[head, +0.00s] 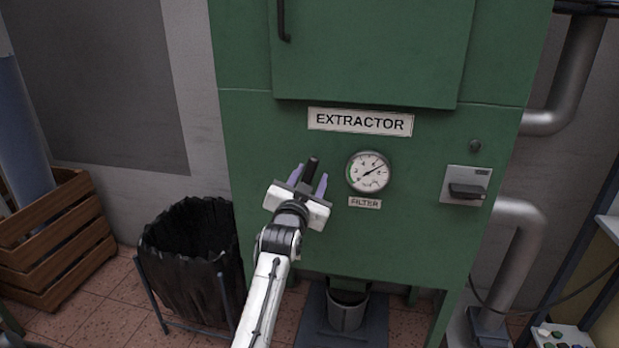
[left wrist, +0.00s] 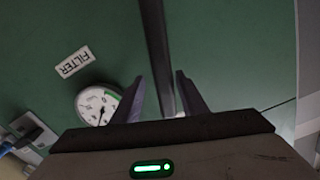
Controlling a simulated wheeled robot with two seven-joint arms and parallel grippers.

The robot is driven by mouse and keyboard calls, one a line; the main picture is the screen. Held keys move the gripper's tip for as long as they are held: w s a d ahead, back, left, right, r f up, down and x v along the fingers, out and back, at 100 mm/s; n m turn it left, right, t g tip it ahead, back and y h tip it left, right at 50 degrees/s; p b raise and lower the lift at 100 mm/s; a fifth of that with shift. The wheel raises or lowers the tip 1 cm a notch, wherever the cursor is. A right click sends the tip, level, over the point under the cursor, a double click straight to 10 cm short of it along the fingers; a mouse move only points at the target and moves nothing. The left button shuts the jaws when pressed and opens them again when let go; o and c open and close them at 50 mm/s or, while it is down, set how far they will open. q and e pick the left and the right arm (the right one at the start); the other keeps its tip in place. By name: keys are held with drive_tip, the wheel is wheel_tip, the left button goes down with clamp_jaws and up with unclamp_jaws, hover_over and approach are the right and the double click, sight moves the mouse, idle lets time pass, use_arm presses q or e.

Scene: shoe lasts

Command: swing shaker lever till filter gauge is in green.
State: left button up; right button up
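The shaker lever (head: 311,168) is a dark bar with a dark grip on the front of the green extractor, left of the gauge. It also shows as a long dark bar in the left wrist view (left wrist: 158,45). My left gripper (head: 308,182) is at the lever, its two fingers (left wrist: 163,95) on either side of it. Gaps show between bar and fingers, so it looks open. The round white filter gauge (head: 368,172) has a green band at its left side; its needle points to the upper right, outside the green. My right gripper is out of view.
The green extractor (head: 240,150) fills the middle. A grey switch box (head: 466,186) is right of the gauge. A black bin (head: 190,250) and a wooden crate (head: 55,240) stand at left. A metal bucket (head: 347,312) sits below the extractor. Silver pipes (head: 520,240) run at right.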

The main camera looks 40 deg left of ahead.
use_arm(q)
drive_tip(key=shift+a, duration=0.1)
wheel_tip(320, 180, up, 10)
drive_tip(key=shift+r+p, duration=0.1)
drive_tip(key=shift+p, duration=0.2)
drive_tip(key=shift+s, duration=0.1)
